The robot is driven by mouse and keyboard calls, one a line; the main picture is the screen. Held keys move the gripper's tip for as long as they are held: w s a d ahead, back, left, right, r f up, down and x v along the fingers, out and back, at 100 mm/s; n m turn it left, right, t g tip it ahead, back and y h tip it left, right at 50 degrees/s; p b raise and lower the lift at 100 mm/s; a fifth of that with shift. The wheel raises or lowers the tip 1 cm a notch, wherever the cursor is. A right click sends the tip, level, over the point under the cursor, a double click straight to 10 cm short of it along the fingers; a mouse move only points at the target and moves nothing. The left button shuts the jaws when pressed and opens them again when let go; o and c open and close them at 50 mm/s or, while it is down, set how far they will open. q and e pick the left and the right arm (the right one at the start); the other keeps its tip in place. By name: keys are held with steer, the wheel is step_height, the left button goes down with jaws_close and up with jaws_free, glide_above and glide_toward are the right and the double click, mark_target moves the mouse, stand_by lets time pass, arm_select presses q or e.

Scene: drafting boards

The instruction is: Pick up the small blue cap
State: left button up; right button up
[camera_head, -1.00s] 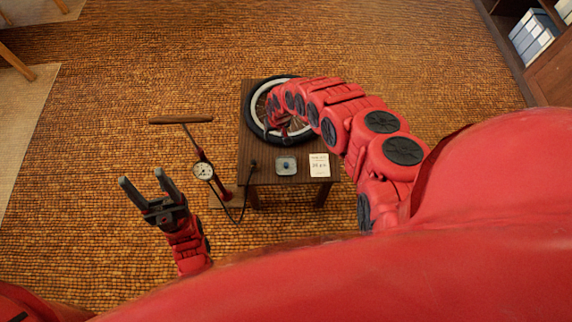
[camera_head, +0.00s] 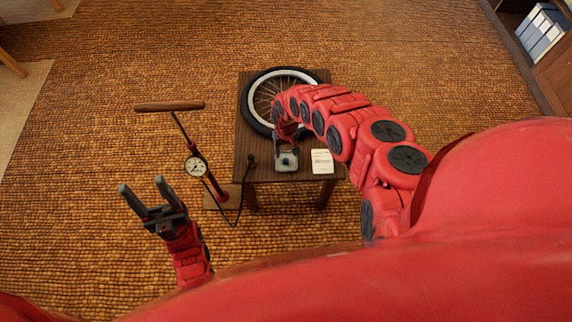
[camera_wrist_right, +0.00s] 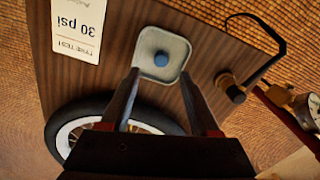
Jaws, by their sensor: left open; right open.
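The small blue cap (camera_wrist_right: 161,59) sits in a pale grey, rounded-square dish (camera_wrist_right: 175,42) on the wooden table. In the head view the dish (camera_head: 286,167) is near the table's front edge, and the cap is small and partly hidden by my right gripper (camera_head: 287,150). In the right wrist view my right gripper (camera_wrist_right: 160,73) is open and empty, its two fingertips reaching toward the dish's near side, with the cap roughly centred just beyond them. My left gripper (camera_head: 141,186) is open and empty, left of the table and over the carpet.
A bicycle wheel (camera_head: 250,121) lies on the table (camera_head: 246,147) behind the dish. A white card (camera_head: 322,162) reading 30 psi lies right of the dish. The pump hose end (camera_head: 251,158) is to its left. A floor pump with a gauge (camera_head: 196,167) stands left of the table.

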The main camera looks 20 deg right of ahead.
step_height(320, 180, down, 5)
steer(key=b, duration=0.4)
steer(key=shift+f+b, duration=0.1)
steer(key=shift+b, duration=0.25)
jaws_close()
